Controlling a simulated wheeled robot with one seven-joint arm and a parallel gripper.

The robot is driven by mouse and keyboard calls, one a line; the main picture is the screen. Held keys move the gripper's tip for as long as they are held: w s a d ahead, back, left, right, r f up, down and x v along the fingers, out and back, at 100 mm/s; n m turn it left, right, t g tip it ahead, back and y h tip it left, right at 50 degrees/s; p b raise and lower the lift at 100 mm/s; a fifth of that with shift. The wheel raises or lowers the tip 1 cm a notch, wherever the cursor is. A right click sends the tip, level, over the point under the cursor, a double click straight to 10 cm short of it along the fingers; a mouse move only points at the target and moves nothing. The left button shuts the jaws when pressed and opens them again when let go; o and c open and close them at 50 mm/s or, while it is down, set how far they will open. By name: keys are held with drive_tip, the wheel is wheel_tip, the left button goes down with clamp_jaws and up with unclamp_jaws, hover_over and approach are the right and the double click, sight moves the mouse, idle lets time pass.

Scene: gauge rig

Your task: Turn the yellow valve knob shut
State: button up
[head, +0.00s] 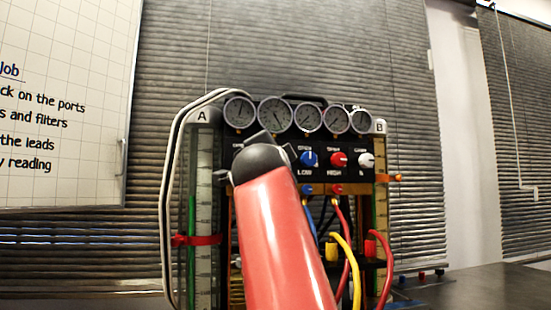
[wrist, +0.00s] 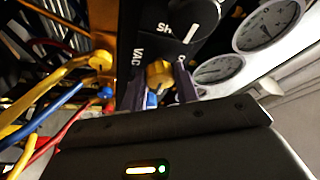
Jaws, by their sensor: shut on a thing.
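The yellow valve knob (wrist: 159,73) shows in the wrist view on the black panel, beside the "VAC" label. My gripper (wrist: 161,86) is shut on it, with one dark finger on each side. The knob's lower part is hidden between the fingers and by the gripper body, so its pointer and exact angle cannot be read. In the head view my red arm reaches up to the left part of the gauge panel. It hides the yellow knob and my fingers there.
Blue (head: 309,158), red (head: 338,159) and white (head: 366,161) knobs sit to the right on the panel. Several round gauges (head: 308,116) line its top. Yellow (head: 346,258), red and blue hoses hang below. A large dark knob (wrist: 194,16) is close to my gripper.

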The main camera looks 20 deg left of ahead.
drive_tip(key=shift+w+f+m, duration=0.1)
drive_tip(key=shift+f+m, duration=0.1)
drive_tip(key=shift+m, duration=0.2)
idle(0.4)
drive_tip(key=o, duration=1)
drive_tip(key=shift+c, duration=0.2)
drive_tip(key=b+v, duration=0.5)
drive_tip(key=v, duration=0.3)
drive_tip(key=shift+r, duration=0.2)
